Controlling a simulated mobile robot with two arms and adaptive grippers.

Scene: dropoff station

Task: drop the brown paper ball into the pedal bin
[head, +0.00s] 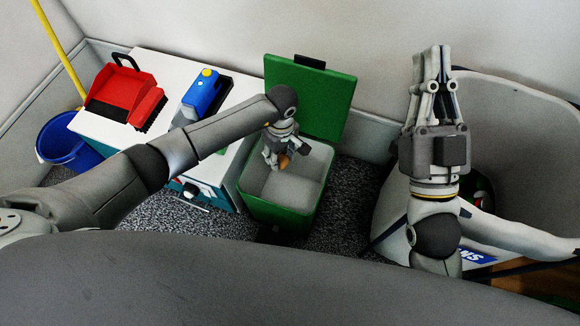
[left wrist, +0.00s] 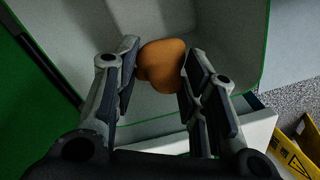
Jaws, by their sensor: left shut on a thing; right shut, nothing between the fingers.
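The green pedal bin (head: 258,211) stands on the floor with its green lid (head: 322,98) raised and its pale inside showing. My left gripper (head: 276,161) is over the bin's opening, shut on the brown paper ball (head: 284,161). In the left wrist view the ball (left wrist: 160,64) sits between the two fingertips (left wrist: 158,76), with the bin's light inner walls behind it. How far the ball is above the rim is hard to tell. My right gripper (head: 434,62) is shut and empty, pointing up at the right.
Left of the bin is a white-topped cabinet (head: 160,68) with a red dustpan and brush (head: 122,94) and a blue-yellow item (head: 204,94). A blue bucket (head: 66,146) stands far left. A large pale container (head: 515,125) is at the right.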

